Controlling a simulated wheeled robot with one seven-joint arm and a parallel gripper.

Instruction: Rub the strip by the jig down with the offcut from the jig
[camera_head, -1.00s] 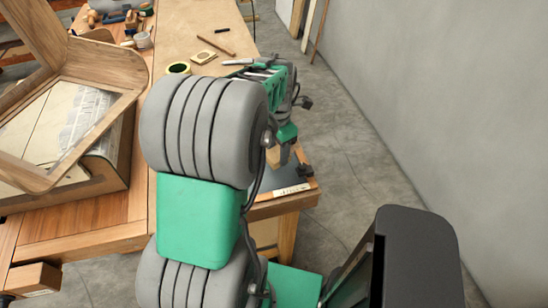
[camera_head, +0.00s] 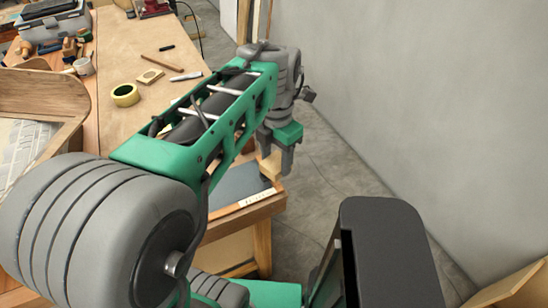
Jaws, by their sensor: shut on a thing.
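My gripper (camera_head: 277,162) points down beyond the near right end of the bench, seen from behind my arm. It is shut on a small pale wood block (camera_head: 267,166), likely the offcut, which shows partly at the left of the fingers. The block is above or beside a dark grey pad (camera_head: 242,182) at the bench's end; I cannot tell whether they touch. I cannot pick out the jig or the strip for certain; my arm hides much of the bench.
A curved wooden frame (camera_head: 45,92) stands at left. A yellow tape roll (camera_head: 125,95), a small wood block (camera_head: 150,76), a marker (camera_head: 186,77) and a thin stick (camera_head: 162,62) lie on the bench. Tools crowd its far end. Open floor and a grey wall (camera_head: 400,80) are at right.

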